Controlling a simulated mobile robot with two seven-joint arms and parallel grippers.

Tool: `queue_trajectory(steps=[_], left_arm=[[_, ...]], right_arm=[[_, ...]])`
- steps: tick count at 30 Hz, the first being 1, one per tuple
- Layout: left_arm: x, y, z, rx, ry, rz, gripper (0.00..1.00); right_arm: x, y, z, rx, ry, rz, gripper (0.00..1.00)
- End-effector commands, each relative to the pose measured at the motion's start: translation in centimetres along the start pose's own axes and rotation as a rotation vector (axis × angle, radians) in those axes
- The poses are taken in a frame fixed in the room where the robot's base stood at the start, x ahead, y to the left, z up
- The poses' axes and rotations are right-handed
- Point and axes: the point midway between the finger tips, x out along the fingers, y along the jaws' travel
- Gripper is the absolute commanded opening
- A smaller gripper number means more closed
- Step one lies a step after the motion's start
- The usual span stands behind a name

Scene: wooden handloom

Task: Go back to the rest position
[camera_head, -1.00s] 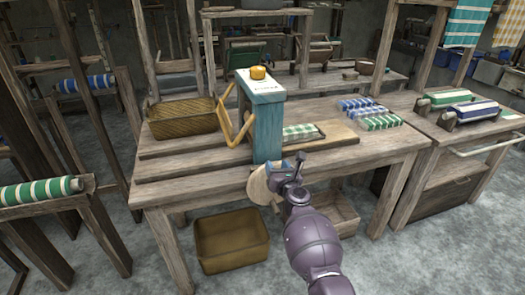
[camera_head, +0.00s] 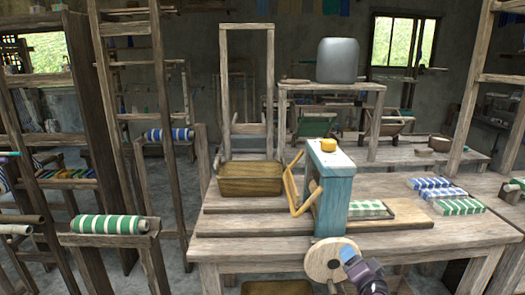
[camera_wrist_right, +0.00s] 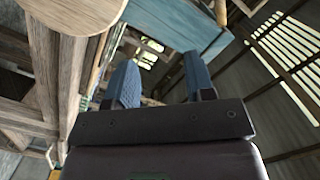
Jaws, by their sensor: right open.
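My right gripper (camera_head: 349,255) is at the bottom of the head view, beside the round wooden disc (camera_head: 324,262) at the front of the table. Whether they touch cannot be told from the head view. In the right wrist view its two blue fingers (camera_wrist_right: 162,82) stand apart with nothing between them. The disc's pale edge (camera_wrist_right: 75,12) also shows there at the upper left. The blue upright box (camera_head: 337,205) with a yellow knob on top stands just behind the disc. My left gripper is not clearly visible.
A green striped roll (camera_head: 108,224) lies on a frame at the left. Tall wooden posts stand around. Open space shows above the table front.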

Motion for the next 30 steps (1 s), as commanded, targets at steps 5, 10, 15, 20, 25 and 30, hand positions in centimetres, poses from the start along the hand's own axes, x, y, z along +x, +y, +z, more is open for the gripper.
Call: queue_trajectory(steps=[5,10,15,20,25,30], left_arm=[[-0.2,-0.1,-0.1,0.0,-0.001,-0.001,0.43],[-0.3,-0.2,0.2,0.002,-0.008,-0.002,0.43],[-0.6,-0.3,0.4,0.004,-0.015,-0.004,0.43],[-0.8,-0.4,0.2,0.005,-0.013,-0.005,0.43],[-0.9,-0.5,-0.2,0.005,-0.007,-0.005,0.43],[-0.9,-0.5,-0.4,0.006,-0.003,-0.005,0.43]], right_arm=[[-6.5,2.7,2.1,-0.422,-0.054,0.076,0.49],[-12.6,4.8,4.2,-0.699,-0.124,0.133,0.49],[-19.0,6.6,6.4,-0.854,-0.205,0.178,0.49],[-25.1,8.2,8.7,-0.907,-0.292,0.216,0.49],[-31.4,10.4,11.3,-0.897,-0.402,0.262,0.49],[-35.4,12.3,12.6,-0.885,-0.472,0.308,0.49]])
